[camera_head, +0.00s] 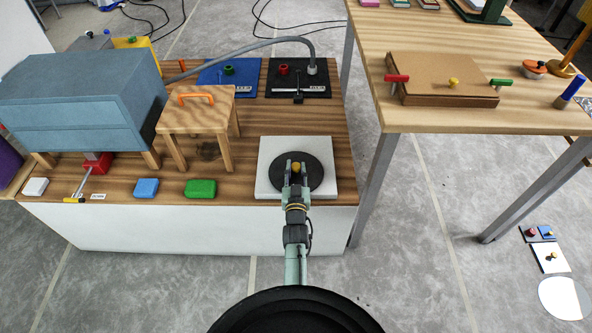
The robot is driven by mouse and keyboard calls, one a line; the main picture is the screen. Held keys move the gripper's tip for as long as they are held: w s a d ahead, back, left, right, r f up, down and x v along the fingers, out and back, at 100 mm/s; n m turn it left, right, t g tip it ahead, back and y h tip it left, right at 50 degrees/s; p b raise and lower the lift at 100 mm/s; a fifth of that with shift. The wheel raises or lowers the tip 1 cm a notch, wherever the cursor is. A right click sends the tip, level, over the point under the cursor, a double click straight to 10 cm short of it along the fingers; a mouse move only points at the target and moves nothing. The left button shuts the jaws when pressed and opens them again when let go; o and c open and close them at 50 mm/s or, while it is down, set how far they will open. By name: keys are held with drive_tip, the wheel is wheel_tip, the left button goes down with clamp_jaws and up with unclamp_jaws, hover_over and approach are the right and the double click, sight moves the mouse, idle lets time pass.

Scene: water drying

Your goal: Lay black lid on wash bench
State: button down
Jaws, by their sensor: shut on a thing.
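The black lid (315,173) is a flat round disc with a yellow knob (296,167). It shows over the white square board (265,184) at the front right of the low wood-topped bench (234,192); whether it touches the board I cannot tell. My gripper (295,170) reaches in from the front and is shut on the knob of the lid. The fingers hide part of the lid's near side. Which surface is the wash bench is not marked; the low bench carries a curved grey pipe (240,48).
Left of the board are a green block (201,188), a blue block (146,188) and a small wooden stool (195,106). Blue (222,85) and black (316,88) plates lie behind. A taller table (436,119) with a brown board (440,75) stands right.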

drive_tip(key=shift+f, duration=0.2)
drive_tip(key=c, duration=1.3)
unclamp_jaws()
drive_tip(key=shift+r, duration=0.1)
drive_tip(key=shift+r, duration=0.1)
